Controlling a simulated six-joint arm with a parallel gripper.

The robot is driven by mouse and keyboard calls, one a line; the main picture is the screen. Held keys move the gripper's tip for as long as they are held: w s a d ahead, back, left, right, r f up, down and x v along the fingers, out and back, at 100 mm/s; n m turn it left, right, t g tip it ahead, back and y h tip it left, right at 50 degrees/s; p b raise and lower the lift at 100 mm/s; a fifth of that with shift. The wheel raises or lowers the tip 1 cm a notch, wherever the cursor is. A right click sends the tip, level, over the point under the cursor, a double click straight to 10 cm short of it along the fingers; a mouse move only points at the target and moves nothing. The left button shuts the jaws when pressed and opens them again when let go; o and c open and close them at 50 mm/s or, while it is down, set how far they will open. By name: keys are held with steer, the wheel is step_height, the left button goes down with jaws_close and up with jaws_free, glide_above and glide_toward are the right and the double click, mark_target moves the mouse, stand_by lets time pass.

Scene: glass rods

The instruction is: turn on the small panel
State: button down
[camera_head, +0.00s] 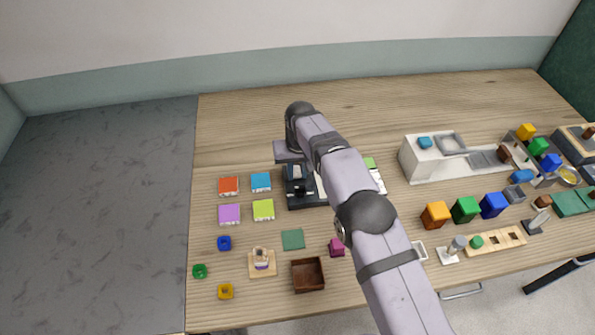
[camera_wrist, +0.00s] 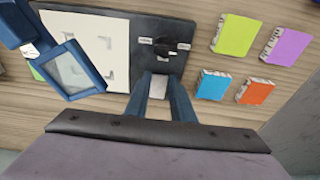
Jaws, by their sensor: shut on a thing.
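The small panel, a dark board, lies on the table under my gripper (camera_wrist: 160,95); its dark part (camera_head: 309,201) shows left of my arm in the head view. In the wrist view the dark part (camera_wrist: 150,24) carries a black knob or switch (camera_wrist: 182,46) with small pale labels, beside a white sheet. My gripper points down at the board's edge. Its two blue fingers are shut on a small pale block (camera_wrist: 158,87). I cannot tell whether this block is fixed to the panel. My arm hides part of the board in the head view.
Red (camera_head: 229,185), blue (camera_head: 261,182), purple (camera_head: 229,214) and lime (camera_head: 263,210) boxes lie left of the panel. A blue-framed piece (camera_wrist: 70,70) is beside the gripper in the wrist view. A brown tray (camera_head: 308,274) stands in front. The table's back is clear.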

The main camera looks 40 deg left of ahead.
steer(key=c, duration=1.5)
jaws_free()
steer(key=shift+r, duration=0.15)
steer(key=r+b, duration=0.1)
steer(key=r, duration=0.3)
steer(key=d+r+b, duration=0.1)
steer(key=r, duration=0.2)
steer(key=shift+s+b, duration=0.35)
steer(key=shift+s, duration=0.05)
